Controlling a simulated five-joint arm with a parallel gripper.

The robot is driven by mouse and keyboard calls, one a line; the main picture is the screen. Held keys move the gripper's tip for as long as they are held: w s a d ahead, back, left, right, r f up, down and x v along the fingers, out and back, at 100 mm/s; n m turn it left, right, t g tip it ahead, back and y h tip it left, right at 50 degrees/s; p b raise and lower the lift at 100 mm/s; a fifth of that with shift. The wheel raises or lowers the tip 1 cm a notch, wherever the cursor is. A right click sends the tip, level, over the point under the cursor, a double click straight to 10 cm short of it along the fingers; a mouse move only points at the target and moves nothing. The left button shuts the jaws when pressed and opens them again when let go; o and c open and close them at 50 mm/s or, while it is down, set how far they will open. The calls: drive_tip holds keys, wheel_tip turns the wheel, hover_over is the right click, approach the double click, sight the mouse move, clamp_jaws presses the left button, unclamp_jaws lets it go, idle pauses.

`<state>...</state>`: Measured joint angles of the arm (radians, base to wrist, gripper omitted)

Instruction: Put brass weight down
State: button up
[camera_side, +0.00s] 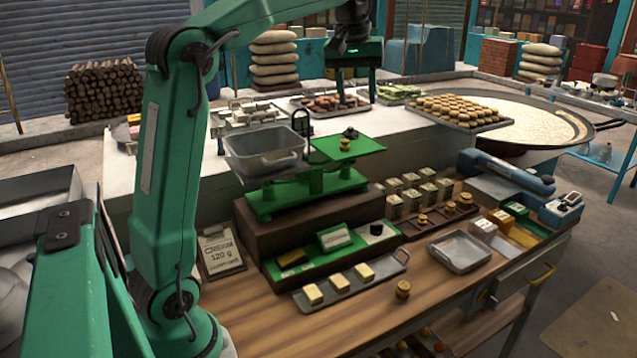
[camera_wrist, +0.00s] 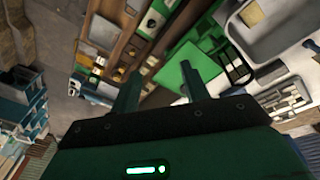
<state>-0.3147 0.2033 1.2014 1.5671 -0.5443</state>
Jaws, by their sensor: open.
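My gripper (camera_side: 356,96) is raised over the rear white counter in the side view, fingers apart and pointing down. In the wrist view its fingers (camera_wrist: 159,72) are spread with nothing held between them. One brass weight (camera_side: 403,289) stands alone on the wooden bench, right of a tray of pale blocks. Several more brass weights (camera_side: 450,208) stand in a wooden rack (camera_side: 412,236). The green balance scale (camera_side: 306,193) has a grey pan (camera_side: 265,160) at left and a flat green plate (camera_side: 362,149) at right.
A card reading "CREAM 120 g" (camera_side: 219,250) leans by the scale. A tray of pale blocks (camera_side: 352,292) and an empty grey tray (camera_side: 459,250) are on the bench. A tray of round sweets (camera_side: 460,111) is behind.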

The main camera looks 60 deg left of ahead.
drive_tip(key=s+d+f+m+t, duration=0.1)
drive_tip(key=s+d+f+m, duration=0.4)
drive_tip(key=s, duration=0.5)
drive_tip(key=s+d+f+m+t, duration=0.2)
drive_tip(key=s+d+f+m, duration=0.2)
drive_tip(key=s+d+f, duration=0.5)
drive_tip(key=shift+s+d+f+m+t+h, duration=0.15)
drive_tip(key=shift+s+f+m+t+h, duration=0.2)
drive_tip(key=shift+s+f, duration=0.65)
drive_tip(key=shift+s+r, duration=0.25)
